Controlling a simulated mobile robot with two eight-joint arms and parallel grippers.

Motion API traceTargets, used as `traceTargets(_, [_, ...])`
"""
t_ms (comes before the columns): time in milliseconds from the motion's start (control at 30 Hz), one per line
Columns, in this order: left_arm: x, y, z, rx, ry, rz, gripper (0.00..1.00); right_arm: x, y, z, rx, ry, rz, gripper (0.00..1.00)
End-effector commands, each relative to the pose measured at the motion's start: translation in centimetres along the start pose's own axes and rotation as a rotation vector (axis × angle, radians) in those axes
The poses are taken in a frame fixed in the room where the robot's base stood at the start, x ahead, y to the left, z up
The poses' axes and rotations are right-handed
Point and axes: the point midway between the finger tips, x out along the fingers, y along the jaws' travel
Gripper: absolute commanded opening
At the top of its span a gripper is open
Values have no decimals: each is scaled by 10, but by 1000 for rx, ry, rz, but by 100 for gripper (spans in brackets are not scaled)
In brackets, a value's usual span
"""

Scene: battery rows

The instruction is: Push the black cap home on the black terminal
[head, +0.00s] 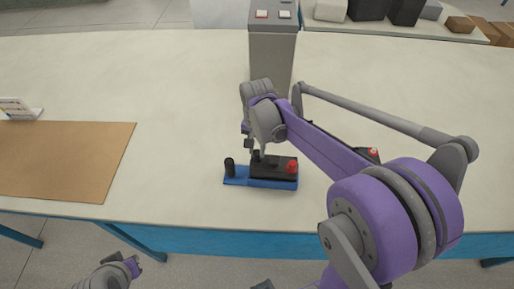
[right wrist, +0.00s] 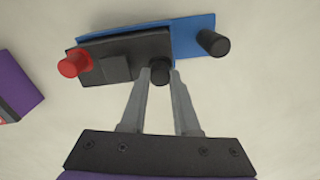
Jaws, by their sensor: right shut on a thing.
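The black battery (head: 270,172) sits on a blue tray (head: 236,181) near the table's front edge. In the right wrist view the battery (right wrist: 119,46) has a red cap (right wrist: 74,64) at its left end. A black cap (right wrist: 160,76) is between my right gripper's fingertips (right wrist: 161,78), at the battery's right end. The gripper is shut on this cap. The terminal under it is hidden, so I cannot tell how far down the cap sits. In the head view my right gripper (head: 257,153) points down at the battery, and the cap is hard to make out.
A black upright cylinder (right wrist: 213,42) stands on the tray beside the battery. A brown mat (head: 65,160) lies at left and a grey box-shaped column (head: 272,50) stands behind. Another red-topped item (head: 373,152) is partly hidden behind my right arm. The table between mat and tray is clear.

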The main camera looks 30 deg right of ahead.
Motion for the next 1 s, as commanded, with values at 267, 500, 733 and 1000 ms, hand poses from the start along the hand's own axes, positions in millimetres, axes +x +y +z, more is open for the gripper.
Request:
traceTargets(267, [1, 0, 1, 0, -1, 0, 0, 2, 0, 0, 0, 0, 0, 0])
traceTargets(500, [1, 0, 1, 0, -1, 0, 0, 2, 0, 0, 0, 0, 0, 58])
traceTargets(733, [1, 0, 1, 0, -1, 0, 0, 1, 0, 0, 0, 0, 0, 69])
traceTargets(1000, [1, 0, 1, 0, -1, 0, 0, 1, 0, 0, 0, 0, 1, 94])
